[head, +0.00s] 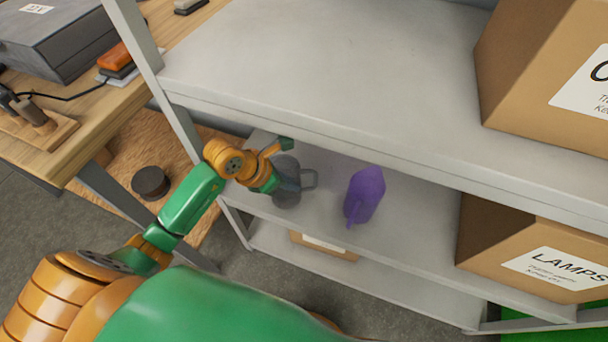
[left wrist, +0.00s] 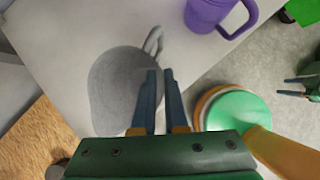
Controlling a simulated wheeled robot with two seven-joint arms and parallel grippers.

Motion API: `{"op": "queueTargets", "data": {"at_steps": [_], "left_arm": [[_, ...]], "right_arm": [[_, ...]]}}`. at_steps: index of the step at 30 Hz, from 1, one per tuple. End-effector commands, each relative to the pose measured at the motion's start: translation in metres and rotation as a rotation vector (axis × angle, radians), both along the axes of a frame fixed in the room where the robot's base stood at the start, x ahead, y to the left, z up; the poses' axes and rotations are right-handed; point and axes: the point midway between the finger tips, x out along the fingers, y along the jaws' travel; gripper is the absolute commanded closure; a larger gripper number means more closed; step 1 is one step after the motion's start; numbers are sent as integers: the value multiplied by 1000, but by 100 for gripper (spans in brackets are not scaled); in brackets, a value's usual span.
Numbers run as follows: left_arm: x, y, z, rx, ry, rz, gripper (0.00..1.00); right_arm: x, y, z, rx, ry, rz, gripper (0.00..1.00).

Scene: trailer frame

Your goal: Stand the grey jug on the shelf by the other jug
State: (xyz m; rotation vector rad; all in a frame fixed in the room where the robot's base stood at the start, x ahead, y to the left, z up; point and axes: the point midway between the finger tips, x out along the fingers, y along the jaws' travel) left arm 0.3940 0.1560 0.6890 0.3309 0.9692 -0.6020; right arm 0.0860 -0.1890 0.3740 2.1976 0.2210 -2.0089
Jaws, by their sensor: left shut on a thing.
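The grey jug (head: 287,182) is at the left end of the middle shelf (head: 325,215) and looks upright, with its handle towards the right. I cannot tell whether its base touches the shelf. My left gripper (head: 277,166) is shut on the jug; in the left wrist view its fingers (left wrist: 163,100) cover the right side of the grey jug (left wrist: 115,85). The other jug, purple (head: 365,195), stands to the right with a clear gap; it also shows in the left wrist view (left wrist: 207,12). My right gripper (left wrist: 293,87) is small at the right edge there, fingers apart and empty.
The upper shelf board (head: 330,75) hangs over the jugs, close above my left gripper. A post (head: 150,65) stands to the left. A LAMPS box (head: 530,250) sits right of the purple jug. A workbench (head: 90,120) is at the left.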

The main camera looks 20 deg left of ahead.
Motion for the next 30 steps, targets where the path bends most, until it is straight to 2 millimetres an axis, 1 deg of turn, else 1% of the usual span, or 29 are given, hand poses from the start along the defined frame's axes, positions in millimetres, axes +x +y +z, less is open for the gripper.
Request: {"op": "queueTargets", "data": {"at_steps": [5, 7, 9, 17, 18, 20, 21, 30], "left_arm": [[28, -23, 2, -4, -1, -4, 100], [28, -24, -10, -1, 4, -2, 100], [28, -23, -15, 0, 2, -2, 100], [28, -22, -17, 2, 0, -3, 100], [28, -22, -18, 2, 0, -3, 87], [28, -22, -17, 1, 0, -3, 70], [28, -22, -17, 2, 0, -3, 60], [28, -22, -17, 1, -1, -3, 59]], "right_arm": [[0, 0, 3, 1, 0, 0, 50], [0, 1, 1, 1, -1, -1, 50], [0, 1, 1, 1, -1, -1, 50], [0, 1, 0, 1, -1, -1, 50], [0, 1, -1, 1, -1, -1, 50], [0, 1, 0, 1, -1, -1, 50], [0, 1, 0, 1, -1, -1, 50], [0, 1, 0, 1, -2, 0, 50]]}}
